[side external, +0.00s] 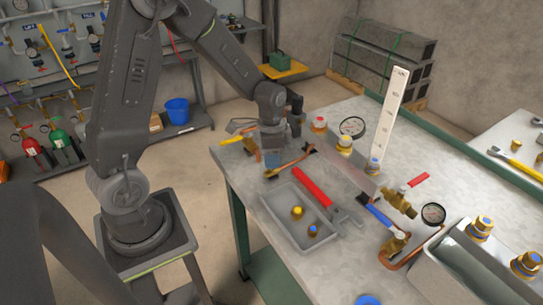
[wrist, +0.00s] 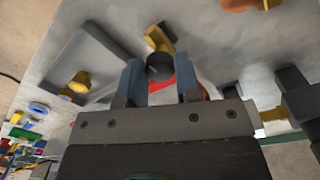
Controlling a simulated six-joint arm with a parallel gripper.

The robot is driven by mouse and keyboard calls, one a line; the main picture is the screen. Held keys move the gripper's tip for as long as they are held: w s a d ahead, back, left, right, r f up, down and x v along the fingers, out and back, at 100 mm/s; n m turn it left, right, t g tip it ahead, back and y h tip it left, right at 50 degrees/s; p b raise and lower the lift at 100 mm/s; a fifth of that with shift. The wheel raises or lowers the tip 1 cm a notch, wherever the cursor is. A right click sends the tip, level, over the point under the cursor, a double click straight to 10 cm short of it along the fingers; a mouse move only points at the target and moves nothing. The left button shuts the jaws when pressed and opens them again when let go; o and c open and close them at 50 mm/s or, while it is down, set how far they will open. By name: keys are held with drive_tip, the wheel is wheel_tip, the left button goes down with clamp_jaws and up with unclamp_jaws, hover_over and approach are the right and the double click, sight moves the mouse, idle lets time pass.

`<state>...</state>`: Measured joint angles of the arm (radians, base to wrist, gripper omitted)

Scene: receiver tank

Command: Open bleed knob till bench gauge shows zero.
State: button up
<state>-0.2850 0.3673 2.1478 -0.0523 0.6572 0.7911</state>
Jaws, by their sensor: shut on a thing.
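My gripper (wrist: 160,78) points down at the left end of the bench. In the wrist view its two blue-grey fingers stand either side of a dark round knob (wrist: 159,67) on a brass fitting (wrist: 158,38) and are shut on it. In the side view my gripper (side external: 272,160) hides the knob. A round dial gauge (side external: 352,127) stands behind the pipework, and a second dial gauge (side external: 433,213) sits by the brass valves on the right. Both needles are too small to read, and I cannot tell which is the bench gauge.
A grey tray (side external: 275,205) with capped brass fittings lies in front, beside a red-handled wrench (side external: 318,190). A tall white scale (side external: 393,115) stands behind. Brass valves with a red lever (side external: 418,180) and a blue lever (side external: 377,215) are to the right.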

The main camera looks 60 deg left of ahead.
drive_tip(key=shift+m, duration=0.6)
drive_tip(key=o, duration=0.9)
drive_tip(key=shift+o, duration=0.2)
wheel_tip(320, 180, up, 14)
drive_tip(key=shift+w+a, duration=0.15)
drive_tip(key=shift+a, duration=0.1)
drive_tip(key=s+d+r+n+t, duration=0.2)
drive_tip(key=s+d+n+t, duration=0.1)
drive_tip(key=s+d, duration=0.2)
drive_tip(key=s+d+r+n+t, duration=0.2)
drive_tip(key=s+d, duration=0.3)
drive_tip(key=s, duration=0.5)
drive_tip(key=shift+r+n+t+y, duration=0.3)
drive_tip(key=shift+r+n+t, duration=0.1)
drive_tip(key=shift+r+n, duration=0.45)
